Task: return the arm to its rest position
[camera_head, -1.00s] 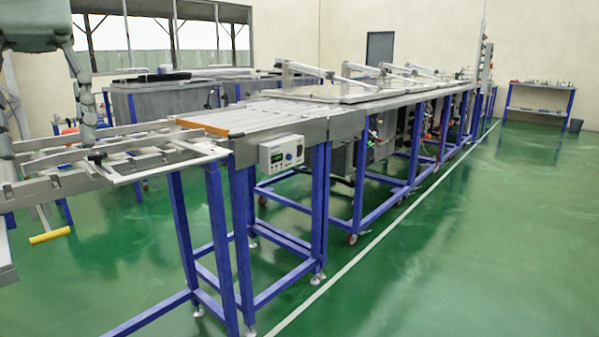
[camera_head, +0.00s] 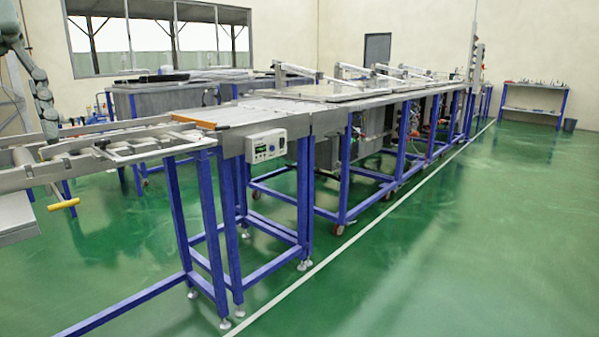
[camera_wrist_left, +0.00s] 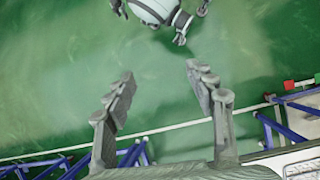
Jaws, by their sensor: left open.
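My left gripper (camera_head: 45,112) is at the left edge of the head view, above the roller end of the conveyor line. Only part of it shows there. In the left wrist view my left gripper (camera_wrist_left: 160,78) has its two grey fingers wide apart with nothing between them. Green floor (camera_wrist_left: 100,50) lies beyond the fingertips, and the gripper appears apart from everything. My right gripper is in neither view.
A long conveyor line (camera_head: 265,112) on blue legs runs away to the right, with flat lids (camera_head: 330,92) on it. A control box (camera_head: 265,145) hangs on its side. A yellow handle (camera_head: 63,204) sticks out at lower left. Open green floor (camera_head: 450,240) lies right.

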